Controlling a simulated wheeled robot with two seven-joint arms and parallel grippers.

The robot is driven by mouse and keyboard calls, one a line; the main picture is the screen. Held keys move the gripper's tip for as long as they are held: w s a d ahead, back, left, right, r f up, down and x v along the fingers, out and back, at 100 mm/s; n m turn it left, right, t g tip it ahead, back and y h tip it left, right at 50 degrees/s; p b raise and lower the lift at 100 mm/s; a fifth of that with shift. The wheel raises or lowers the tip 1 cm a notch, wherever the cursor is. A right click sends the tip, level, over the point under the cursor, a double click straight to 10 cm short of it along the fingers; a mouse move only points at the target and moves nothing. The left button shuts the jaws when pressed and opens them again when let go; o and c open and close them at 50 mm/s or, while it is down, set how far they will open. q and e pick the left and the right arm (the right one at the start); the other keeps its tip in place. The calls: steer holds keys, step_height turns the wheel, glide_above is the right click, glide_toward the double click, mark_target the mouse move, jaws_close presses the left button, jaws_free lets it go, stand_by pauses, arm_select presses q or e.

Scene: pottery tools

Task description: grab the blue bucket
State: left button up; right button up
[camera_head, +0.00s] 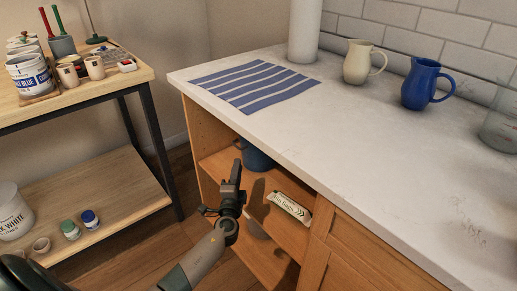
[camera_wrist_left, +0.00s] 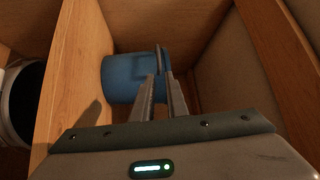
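The blue bucket (camera_head: 257,157) sits inside the open cupboard under the counter, partly hidden by the counter edge. It also shows in the left wrist view (camera_wrist_left: 122,80), resting in a wooden compartment. A thin dark upright part, which looks like its handle, faces my left gripper. My left gripper (camera_head: 238,172) is in front of the cupboard opening. In the left wrist view its two fingers (camera_wrist_left: 160,78) are a little apart, with the thin part seen just beyond or between their tips. I cannot tell whether they touch it. My right gripper is not in view.
A white packet (camera_head: 289,208) lies on the cupboard shelf, right of my gripper. The counter (camera_head: 345,125) above bears a striped cloth (camera_head: 255,84), a cream jug (camera_head: 358,63) and a blue jug (camera_head: 421,85). A two-level wooden rack (camera_head: 100,190) stands at left.

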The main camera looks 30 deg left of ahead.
mark_target(239, 148)
arm_select(q)
steer(key=x, duration=0.4)
steer(key=shift+w+a, duration=0.2)
steer(key=shift+w, duration=0.2)
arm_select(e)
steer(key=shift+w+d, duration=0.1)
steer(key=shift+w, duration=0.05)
arm_select(q)
steer(key=shift+w+a+r, duration=0.1)
steer(key=shift+w+a, duration=0.2)
steer(key=shift+w, duration=0.2)
steer(key=shift+x, duration=2)
steer(key=shift+a, duration=0.2)
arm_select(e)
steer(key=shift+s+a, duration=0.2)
arm_select(q)
steer(key=shift+c, duration=0.7)
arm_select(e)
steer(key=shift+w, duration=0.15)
